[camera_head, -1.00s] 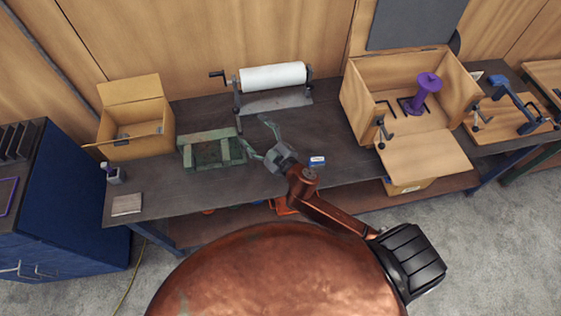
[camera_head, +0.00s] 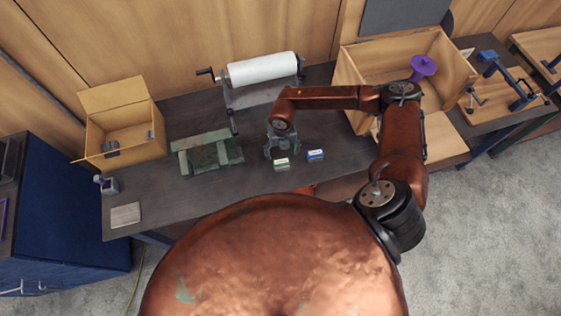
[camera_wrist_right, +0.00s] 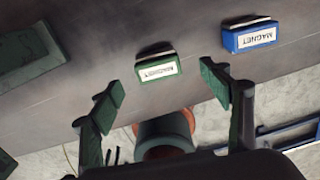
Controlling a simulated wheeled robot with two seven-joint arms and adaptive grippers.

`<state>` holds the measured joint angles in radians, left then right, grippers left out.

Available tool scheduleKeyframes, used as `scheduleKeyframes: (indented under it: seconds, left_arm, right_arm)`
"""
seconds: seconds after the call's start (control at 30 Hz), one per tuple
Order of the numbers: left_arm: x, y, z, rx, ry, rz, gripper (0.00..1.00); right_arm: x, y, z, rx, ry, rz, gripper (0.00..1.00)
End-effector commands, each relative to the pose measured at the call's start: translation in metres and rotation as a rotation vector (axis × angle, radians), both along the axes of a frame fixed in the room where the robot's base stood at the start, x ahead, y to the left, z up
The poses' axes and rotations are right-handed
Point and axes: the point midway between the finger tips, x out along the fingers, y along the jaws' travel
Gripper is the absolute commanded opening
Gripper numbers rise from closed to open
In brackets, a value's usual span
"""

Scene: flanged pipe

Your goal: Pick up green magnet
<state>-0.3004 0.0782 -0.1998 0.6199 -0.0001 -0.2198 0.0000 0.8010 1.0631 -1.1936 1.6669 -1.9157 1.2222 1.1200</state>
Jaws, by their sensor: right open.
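The green magnet (camera_head: 281,164) is a small block with a white label, lying on the dark workbench near its front edge. It also shows in the right wrist view (camera_wrist_right: 158,70), label readable, between and beyond the fingertips. My right gripper (camera_head: 282,152) is open above the bench, close to the green magnet. In the right wrist view my right gripper (camera_wrist_right: 163,88) has its two green-padded fingers spread apart with nothing between them. The blue magnet (camera_head: 315,155) lies just right of the green one and also shows in the right wrist view (camera_wrist_right: 251,36). My left gripper is not in view.
A green frame-like block (camera_head: 207,153) lies left of the magnets. An open cardboard box (camera_head: 122,127) stands further left. A paper-roll holder (camera_head: 262,72) stands at the back. A wooden box with a purple spool (camera_head: 423,67) is at the right.

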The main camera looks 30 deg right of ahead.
Motion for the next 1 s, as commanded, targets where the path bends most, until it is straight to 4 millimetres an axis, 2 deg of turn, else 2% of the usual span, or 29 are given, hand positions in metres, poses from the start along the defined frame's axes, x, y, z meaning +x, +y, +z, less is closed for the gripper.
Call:
scheduleKeyframes:
  seconds: [0.37,0.53,0.8,1.0]
  left_arm:
    - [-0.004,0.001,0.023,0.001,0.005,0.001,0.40]
    - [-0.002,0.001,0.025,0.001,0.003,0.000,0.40]
    - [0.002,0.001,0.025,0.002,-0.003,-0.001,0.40]
    - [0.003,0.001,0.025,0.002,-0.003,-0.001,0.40]
  right_arm:
    - [-0.007,0.007,-0.044,0.006,0.003,0.002,0.71]
    - [-0.007,0.006,-0.065,0.005,0.002,0.002,0.71]
    - [-0.007,0.006,-0.069,0.007,0.001,0.002,0.71]
    - [-0.007,0.006,-0.068,0.007,0.001,0.002,0.58]
